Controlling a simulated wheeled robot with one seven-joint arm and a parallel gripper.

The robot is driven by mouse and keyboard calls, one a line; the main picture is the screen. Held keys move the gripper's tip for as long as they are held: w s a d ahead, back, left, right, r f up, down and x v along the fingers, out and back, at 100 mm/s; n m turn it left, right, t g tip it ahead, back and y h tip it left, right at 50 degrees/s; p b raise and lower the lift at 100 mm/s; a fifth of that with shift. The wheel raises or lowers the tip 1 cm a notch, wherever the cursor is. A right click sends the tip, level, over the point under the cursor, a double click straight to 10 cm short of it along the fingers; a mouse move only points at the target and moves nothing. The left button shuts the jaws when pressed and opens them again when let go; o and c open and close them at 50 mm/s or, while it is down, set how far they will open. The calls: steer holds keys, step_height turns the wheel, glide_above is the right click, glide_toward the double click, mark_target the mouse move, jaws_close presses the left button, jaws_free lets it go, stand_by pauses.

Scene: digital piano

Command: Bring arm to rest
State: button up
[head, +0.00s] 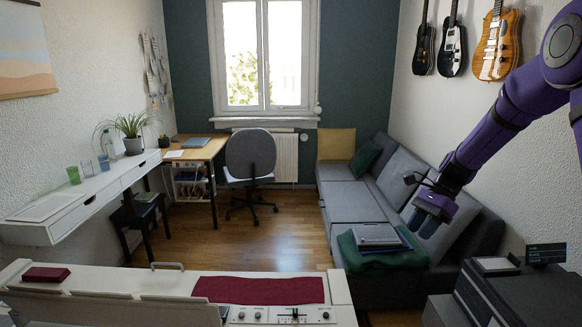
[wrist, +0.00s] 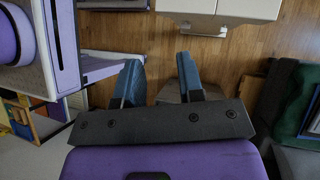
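My purple arm reaches in from the right side of the head view. My gripper (head: 430,213) hangs from it, above the near end of the grey sofa (head: 340,206) as seen in the picture. In the wrist view my gripper (wrist: 158,80) shows two blue fingers standing well apart, with nothing between them. The gripper is open and empty. Wood floor and part of a white piece of furniture show beyond the fingertips.
The digital piano (head: 345,306) with a dark red cloth (head: 258,290) stands in front. A green blanket (head: 400,258) with a laptop-like grey item (head: 377,236) lies on the sofa. A dark cabinet (head: 525,295) stands at the right. The wood floor (head: 270,243) mid-room is clear.

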steer(key=s+a+r+n+t+h, duration=0.2)
steer(key=s+r+n, duration=0.3)
steer(key=s+r, duration=0.45)
steer(key=s+r+n+t+h, duration=0.2)
steer(key=s+r+n, duration=0.3)
steer(key=s, duration=0.6)
steer(key=s+r+n+t+h, duration=0.2)
steer(key=s+r+n+t, duration=0.2)
steer(key=s, duration=0.8)
steer(key=shift+a+r+n+h, duration=0.3)
steer(key=shift+r+n, duration=0.45)
steer(key=shift+n, duration=0.15)
